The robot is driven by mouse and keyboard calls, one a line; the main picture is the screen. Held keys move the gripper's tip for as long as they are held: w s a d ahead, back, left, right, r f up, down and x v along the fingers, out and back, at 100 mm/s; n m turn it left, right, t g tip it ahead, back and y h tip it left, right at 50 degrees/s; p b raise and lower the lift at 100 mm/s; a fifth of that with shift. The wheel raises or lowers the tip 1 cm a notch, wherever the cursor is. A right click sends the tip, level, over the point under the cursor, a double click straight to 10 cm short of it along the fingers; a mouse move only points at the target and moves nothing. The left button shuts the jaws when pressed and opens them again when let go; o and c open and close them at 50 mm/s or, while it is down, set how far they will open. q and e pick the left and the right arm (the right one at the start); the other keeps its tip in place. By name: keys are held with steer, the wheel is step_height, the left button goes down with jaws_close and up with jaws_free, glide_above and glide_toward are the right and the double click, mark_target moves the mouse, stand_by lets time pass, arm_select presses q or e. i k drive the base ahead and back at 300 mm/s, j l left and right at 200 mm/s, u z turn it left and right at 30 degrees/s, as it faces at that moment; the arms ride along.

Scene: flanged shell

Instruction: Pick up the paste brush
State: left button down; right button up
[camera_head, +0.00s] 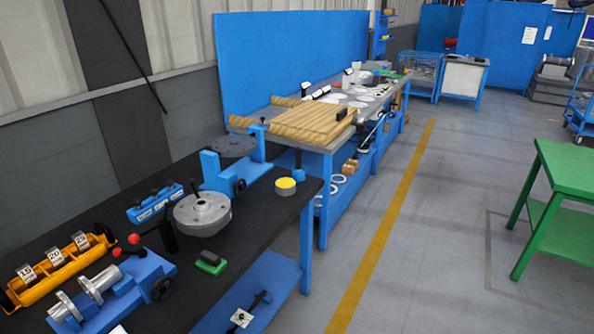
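I cannot make out a clear paste brush. A small green block with a black top (210,262) lies on the black bench top (250,237) near its front edge, and I cannot tell whether it is a brush. A round tin with a yellow top (286,186) stands at the bench's right end. A grey flanged metal part (203,213) sits in the middle of the bench beside a blue fixture (215,172). Neither of my grippers shows in this view.
An orange rack (62,268) and a blue clamping device with metal cylinders (115,290) stand at the bench's left. A blue tool rack (155,204) is behind. A second bench with wooden boards (305,122) stands beyond. The floor right of the yellow line (385,220) is clear up to a green table (570,168).

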mark_target(298, 150)
steer(key=u, duration=3.25)
steer(key=l+z, duration=0.1)
steer(key=z, duration=3.15)
steer(key=i+l+u, duration=0.15)
steer(key=u, duration=0.55)
steer(key=i+l+u, duration=0.2)
steer(key=i+l, duration=0.2)
steer(key=l, duration=0.2)
steer(key=i+l+u, duration=0.15)
steer(key=l, duration=0.2)
steer(key=i+l+u, duration=0.1)
steer(key=l, duration=0.25)
steer(key=i+l+u, duration=0.1)
steer(key=i+l, duration=0.2)
steer(key=i+l+u, duration=0.1)
steer(key=l, duration=0.3)
